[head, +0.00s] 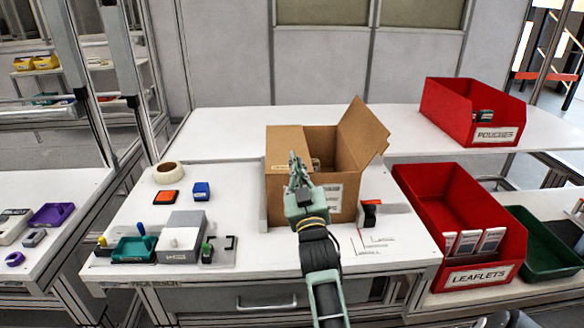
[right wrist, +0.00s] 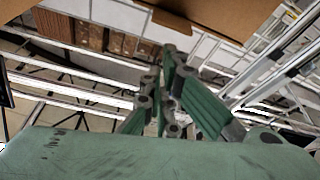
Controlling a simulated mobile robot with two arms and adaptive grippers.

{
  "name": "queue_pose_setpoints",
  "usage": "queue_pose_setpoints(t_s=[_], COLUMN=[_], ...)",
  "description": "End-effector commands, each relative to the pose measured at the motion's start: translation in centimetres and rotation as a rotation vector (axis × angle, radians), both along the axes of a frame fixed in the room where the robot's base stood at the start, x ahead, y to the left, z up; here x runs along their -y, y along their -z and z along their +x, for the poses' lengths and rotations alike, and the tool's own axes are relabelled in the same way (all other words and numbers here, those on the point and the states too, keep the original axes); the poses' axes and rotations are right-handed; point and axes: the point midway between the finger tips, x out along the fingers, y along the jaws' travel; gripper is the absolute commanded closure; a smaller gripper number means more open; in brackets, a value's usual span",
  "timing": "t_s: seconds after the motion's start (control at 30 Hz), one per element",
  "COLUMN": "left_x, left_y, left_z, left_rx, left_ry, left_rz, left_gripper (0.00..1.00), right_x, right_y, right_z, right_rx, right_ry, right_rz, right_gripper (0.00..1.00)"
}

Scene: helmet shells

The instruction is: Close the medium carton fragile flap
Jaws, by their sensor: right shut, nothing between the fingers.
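The brown carton (head: 345,190) stands upright on the white worktable, with its top partly open. One flap (head: 365,130) stands up and leans outward at the right. Another flap (head: 286,140) lies roughly flat over the left part of the top. The label on the front is mostly hidden by my right gripper (head: 294,160), so I cannot read which flap is the fragile one. That gripper is shut and empty at the carton's front left, near the left flap; I cannot tell whether it touches. In the right wrist view its fingers (right wrist: 168,75) are together, below a cardboard edge (right wrist: 215,16). My left gripper is not in view.
A tape roll (head: 168,173), an orange pad (head: 165,197) and a blue box (head: 201,191) lie left of the carton. A grey block (head: 183,225) sits nearer the front. Red bins for leaflets (head: 440,195) and pouches (head: 455,105) stand at the right.

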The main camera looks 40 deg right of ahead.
Motion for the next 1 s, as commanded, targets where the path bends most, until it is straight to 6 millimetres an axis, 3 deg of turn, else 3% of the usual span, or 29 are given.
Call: queue_pose_setpoints(t_s=[0.3,1.0], left_x=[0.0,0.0], left_y=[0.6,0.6], left_z=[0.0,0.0], left_rx=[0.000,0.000], left_ry=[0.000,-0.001], left_rz=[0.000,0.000], left_gripper=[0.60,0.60], right_x=[0.6,0.8], right_y=[1.5,2.2], right_z=[-0.4,-0.5], right_rx=[-0.003,-0.009], right_ry=[0.000,0.001], right_rz=[-0.003,-0.002], right_gripper=[1.00,1.00])
